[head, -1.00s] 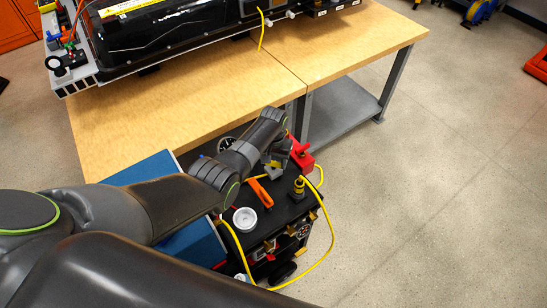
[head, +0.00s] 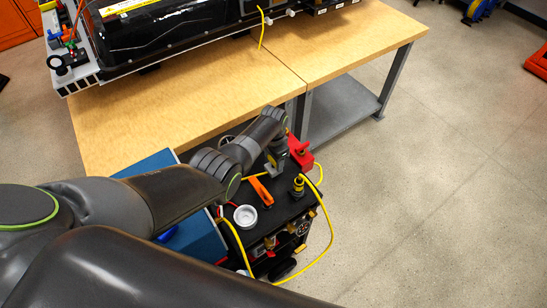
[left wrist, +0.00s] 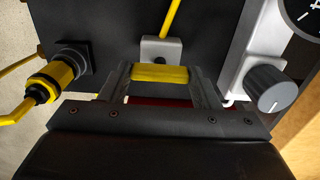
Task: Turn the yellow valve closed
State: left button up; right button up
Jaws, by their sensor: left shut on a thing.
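A yellow bar (left wrist: 160,73), the valve's handle as far as I can tell, lies crosswise between the fingers of my left gripper (left wrist: 160,85) in the left wrist view. The fingers are shut on its two ends. A grey block (left wrist: 160,48) and a thin yellow line stand just beyond it. In the head view, my left gripper (head: 273,164) is small and reaches down over the dark top of the cart (head: 285,212); its hold on the valve is mostly hidden by the arm. My right gripper is not in view.
Near the left gripper are an orange lever (head: 262,191), a red block (head: 300,152), a black-and-yellow connector (head: 298,187) and a white round cap (head: 245,217). A grey knob (left wrist: 268,85) stands to the right in the wrist view. A wooden workbench (head: 200,105) lies behind.

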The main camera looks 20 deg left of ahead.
pick_arm(q)
jog(key=shift+w, duration=0.1)
dwell(0.3)
jog(key=o, duration=1)
jog(key=shift+r+p, duration=0.3)
jog(key=shift+r, duration=0.15)
notch_tip(320, 180, up, 8)
jog(key=shift+f+p, duration=0.1)
jog(key=shift+p, duration=0.85)
notch_tip(320, 180, up, 9)
jog(key=shift+f, duration=0.1)
